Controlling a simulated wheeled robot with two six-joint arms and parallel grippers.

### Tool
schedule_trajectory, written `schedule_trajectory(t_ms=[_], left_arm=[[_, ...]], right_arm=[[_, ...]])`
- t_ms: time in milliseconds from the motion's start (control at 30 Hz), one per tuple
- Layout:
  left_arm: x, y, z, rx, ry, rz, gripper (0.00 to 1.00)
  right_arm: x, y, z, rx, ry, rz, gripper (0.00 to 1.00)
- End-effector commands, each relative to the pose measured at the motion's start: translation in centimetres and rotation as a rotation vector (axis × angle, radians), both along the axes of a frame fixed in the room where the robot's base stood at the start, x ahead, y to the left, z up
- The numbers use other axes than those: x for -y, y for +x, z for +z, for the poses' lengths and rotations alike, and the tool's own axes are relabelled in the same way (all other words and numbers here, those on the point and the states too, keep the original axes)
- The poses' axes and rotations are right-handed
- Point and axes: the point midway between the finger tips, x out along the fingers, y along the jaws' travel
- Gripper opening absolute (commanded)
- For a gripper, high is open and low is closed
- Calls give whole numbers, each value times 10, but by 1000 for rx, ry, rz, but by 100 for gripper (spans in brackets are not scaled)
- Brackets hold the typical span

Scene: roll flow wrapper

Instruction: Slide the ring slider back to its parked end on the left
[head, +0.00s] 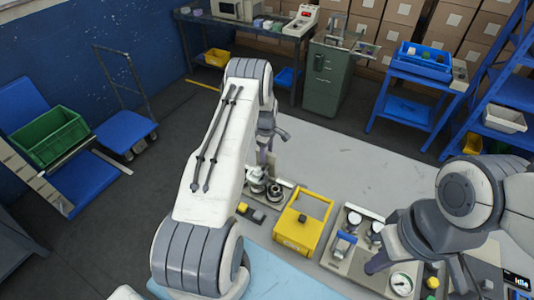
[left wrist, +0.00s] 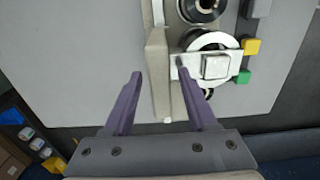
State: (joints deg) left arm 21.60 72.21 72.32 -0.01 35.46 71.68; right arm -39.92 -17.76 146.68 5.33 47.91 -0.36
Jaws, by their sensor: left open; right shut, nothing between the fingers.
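In the left wrist view, a pale slider plate with a square raised knob, which looks like the ring slider (left wrist: 215,67), lies across a white ring. A dark ring unit (left wrist: 200,8) sits just beyond it. An upright beige block (left wrist: 158,88) stands left of the plate. My left gripper (left wrist: 160,68) is open, with its purple fingers on either side of the block; whether they touch anything is unclear. In the head view my left gripper (head: 263,158) is over the ring station (head: 273,192), partly hidden by my arm. My right gripper (head: 376,265) is shut and empty over the gauge panel.
A yellow box (head: 302,222) stands between the ring station and the gauge panel (head: 345,262). A pressure gauge (head: 401,283) and a screen (head: 517,280) are at lower right. Yellow (left wrist: 252,46) and green (left wrist: 243,76) buttons sit beside the slider. The grey table behind is mostly clear.

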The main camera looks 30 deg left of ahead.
Motion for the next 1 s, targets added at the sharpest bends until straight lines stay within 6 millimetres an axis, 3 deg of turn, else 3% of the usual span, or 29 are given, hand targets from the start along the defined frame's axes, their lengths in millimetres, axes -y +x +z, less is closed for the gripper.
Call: schedule_trajectory(t_ms=[67,200,233,1000], left_arm=[[0,0,0,0,0,0,57],[0,0,0,0,0,0,8],[0,0,0,0,0,0,0],[0,0,1,1,0,0,0]], right_arm=[[0,0,0,0,0,0,0],[0,0,0,0,0,0,0],[0,0,0,0,0,0,0],[0,0,0,0,0,0,0]])
